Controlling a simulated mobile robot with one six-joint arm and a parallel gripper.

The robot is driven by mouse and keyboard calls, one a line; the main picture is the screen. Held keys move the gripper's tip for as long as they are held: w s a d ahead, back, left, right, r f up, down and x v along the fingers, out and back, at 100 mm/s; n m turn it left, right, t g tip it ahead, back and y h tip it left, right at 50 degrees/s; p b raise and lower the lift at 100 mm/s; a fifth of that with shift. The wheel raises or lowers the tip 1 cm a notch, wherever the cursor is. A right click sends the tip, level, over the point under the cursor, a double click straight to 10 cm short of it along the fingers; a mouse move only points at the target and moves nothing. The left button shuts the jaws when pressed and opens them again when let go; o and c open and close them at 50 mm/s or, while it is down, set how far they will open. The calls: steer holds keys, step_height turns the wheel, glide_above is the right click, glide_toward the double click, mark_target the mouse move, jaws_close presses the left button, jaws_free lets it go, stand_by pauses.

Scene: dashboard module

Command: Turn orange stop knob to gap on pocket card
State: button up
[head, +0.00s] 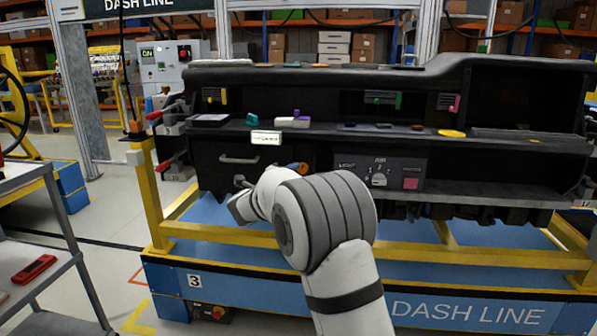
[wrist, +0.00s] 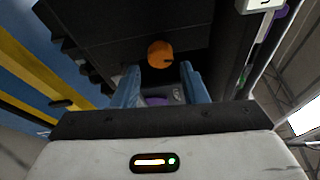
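The orange stop knob (wrist: 160,53) shows in the wrist view as a round knob on a dark panel. It lies just beyond my fingertips, roughly between them in the picture. My gripper (wrist: 161,78) is open, with its two blue fingers apart and no visible contact with the knob. In the head view the orange knob (head: 303,168) shows partly behind my arm, low on the dashboard. A white card (head: 265,137) with small dark text stands on the dashboard ledge; I cannot read it. A corner of a white card (wrist: 262,4) also shows in the wrist view.
The yellow frame (head: 470,257) runs below the dashboard. A grey cart (head: 40,180) stands at the left.

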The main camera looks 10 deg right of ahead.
steer(key=shift+v, duration=1.65)
step_height(320, 180, up, 10)
steer(key=s+n+t+y+p, duration=0.2)
steer(key=n+y+p, duration=0.4)
steer(key=n+p, duration=0.1)
steer(key=s+a+r+n+g+y+p, duration=0.25)
steer(key=s+r+n+y+p, duration=0.3)
steer(key=s+n+p, duration=0.3)
steer(key=s+d+n+g+p, duration=0.2)
steer(key=s+n+g+p, duration=0.1)
steer(key=s, duration=0.8)
steer(key=s+d+n+g+p, duration=0.3)
steer(key=s+n+g+p, duration=0.1)
steer(key=s, duration=0.7)
steer(key=s+d+n+g+p, duration=0.3)
steer(key=s+n+g+p, duration=0.1)
steer(key=s, duration=0.7)
steer(key=shift+s+f, duration=0.2)
steer(key=shift+s, duration=0.1)
steer(key=shift+h, duration=0.25)
